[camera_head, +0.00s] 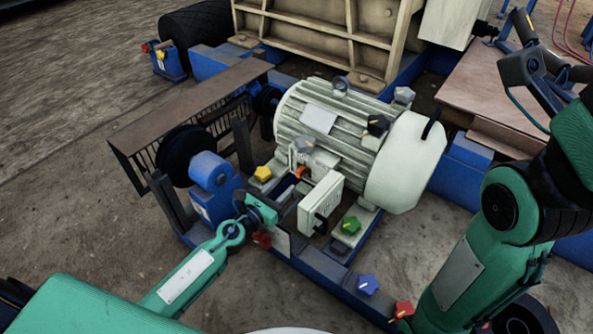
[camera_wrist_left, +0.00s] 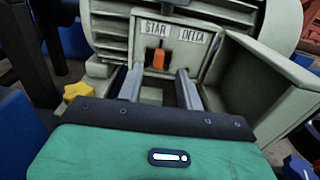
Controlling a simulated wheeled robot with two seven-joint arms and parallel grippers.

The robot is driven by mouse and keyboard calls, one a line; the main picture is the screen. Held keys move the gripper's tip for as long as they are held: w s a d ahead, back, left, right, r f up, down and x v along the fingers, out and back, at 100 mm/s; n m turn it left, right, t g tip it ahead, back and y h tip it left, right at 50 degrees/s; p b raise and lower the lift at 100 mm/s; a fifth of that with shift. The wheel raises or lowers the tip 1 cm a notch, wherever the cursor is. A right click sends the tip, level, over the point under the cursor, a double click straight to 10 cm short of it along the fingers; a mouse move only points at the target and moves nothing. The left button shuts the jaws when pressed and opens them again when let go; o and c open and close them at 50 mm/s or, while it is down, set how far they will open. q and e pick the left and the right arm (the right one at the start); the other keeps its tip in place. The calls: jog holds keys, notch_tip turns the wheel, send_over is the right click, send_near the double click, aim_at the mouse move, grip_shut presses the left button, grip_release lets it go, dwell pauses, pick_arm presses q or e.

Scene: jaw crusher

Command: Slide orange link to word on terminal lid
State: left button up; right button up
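The orange link (camera_wrist_left: 159,59) sits upright in the motor's terminal box, under the STAR (camera_wrist_left: 157,28) and DELTA (camera_wrist_left: 193,34) labels, roughly below the gap between them. A dark part stands just left of it. The link shows small and orange in the head view (camera_head: 299,172). The grey terminal lid (camera_head: 320,204) hangs open in front of the box; its side shows at the right of the wrist view (camera_wrist_left: 262,82). I cannot read its word. My left gripper (camera_wrist_left: 160,71) is open, its fingers either side of the link's line, with nothing clearly held. My right gripper's fingers are unclear.
The ribbed motor (camera_head: 345,125) stands behind the box. A yellow knob (camera_head: 263,173), green knob (camera_head: 350,225), red knob (camera_head: 262,239) and blue knob (camera_head: 368,284) surround it. The belt guard (camera_head: 190,108) stands left. Open ground lies at the lower left.

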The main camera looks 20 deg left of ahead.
aim_at(298, 172)
pick_arm(q)
jog(key=shift+x, duration=3.6)
grip_shut()
